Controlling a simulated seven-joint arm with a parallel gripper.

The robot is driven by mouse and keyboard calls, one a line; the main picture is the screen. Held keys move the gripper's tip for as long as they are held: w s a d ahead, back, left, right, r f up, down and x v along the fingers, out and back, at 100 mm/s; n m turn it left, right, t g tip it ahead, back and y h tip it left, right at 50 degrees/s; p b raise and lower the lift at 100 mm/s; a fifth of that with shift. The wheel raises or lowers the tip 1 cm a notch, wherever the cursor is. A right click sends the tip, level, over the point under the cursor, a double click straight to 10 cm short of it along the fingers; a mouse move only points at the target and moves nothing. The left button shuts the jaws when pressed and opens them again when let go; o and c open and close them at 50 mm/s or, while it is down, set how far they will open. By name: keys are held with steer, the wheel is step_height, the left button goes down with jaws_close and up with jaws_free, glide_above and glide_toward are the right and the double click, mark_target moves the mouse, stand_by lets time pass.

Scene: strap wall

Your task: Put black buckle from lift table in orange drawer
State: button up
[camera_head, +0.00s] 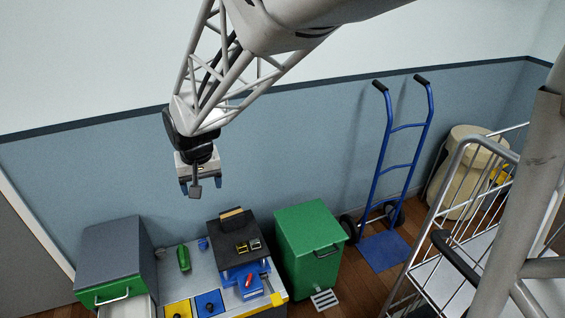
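My gripper (201,186) hangs above and left of the black-topped stand, well clear of everything below. Its two blue fingertips are apart. A dark grey piece shows in front of the gap, and I cannot tell whether it is part of my gripper. The lift table (226,257) appears to be the stand with a black top and blue parts below. On its top lie two small buckle-like pieces, one black and yellow (242,247) and one dark with a pale part (255,244). No clearly orange drawer shows; a yellow bin or panel (178,309) is at the bottom edge.
A grey-topped green cabinet (113,262) has a pale drawer pulled out. A green bottle-like item (183,258) and a blue tray (208,303) are on the bench. A green bin (309,245), blue hand truck (383,190) and wire cart (467,205) stand to the right.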

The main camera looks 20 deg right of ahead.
steer(key=s+d+r, duration=0.3)
steer(key=s+d, duration=0.4)
steer(key=s, duration=0.5)
steer(key=s+d+r, duration=0.4)
steer(key=s+d, duration=0.3)
steer(key=s, duration=0.6)
steer(key=shift+s+r+t+h, duration=0.2)
steer(key=shift+s+t+h, duration=0.1)
steer(key=shift+t, duration=0.1)
